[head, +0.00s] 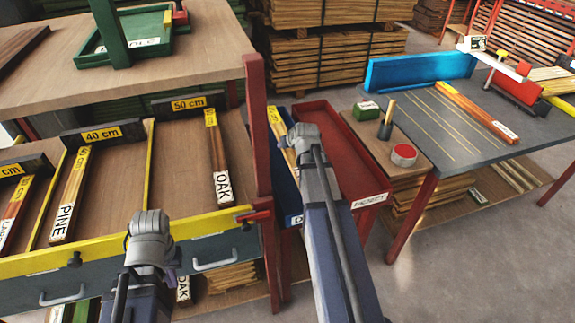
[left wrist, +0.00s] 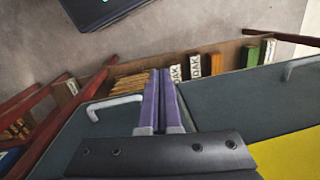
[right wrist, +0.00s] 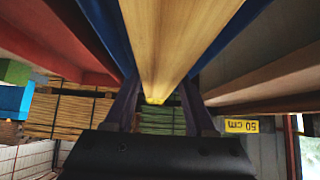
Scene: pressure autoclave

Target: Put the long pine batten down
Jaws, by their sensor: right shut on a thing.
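My right gripper (right wrist: 158,105) is shut on a pale wooden batten (right wrist: 180,40) with a yellow end. In the right wrist view the batten runs between the walls of a narrow blue tray (right wrist: 100,20). In the head view the batten (head: 283,130) shows at the blue tray (head: 287,178), partly hidden by my right gripper (head: 306,137) and arm. I cannot tell whether it touches the tray floor. Its label is hidden. My left gripper (left wrist: 160,75) is shut and empty, in front of the rack's grey drawer front. A shorter batten marked PINE (head: 70,195) lies in the 40 cm bay.
A red tray (head: 340,150) stands right of the blue one. A red post (head: 257,130) rises at its left. The sloping rack (head: 125,185) holds labelled battens, including an OAK one (head: 217,150). A grey table (head: 460,130) with a blue fence stands at right.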

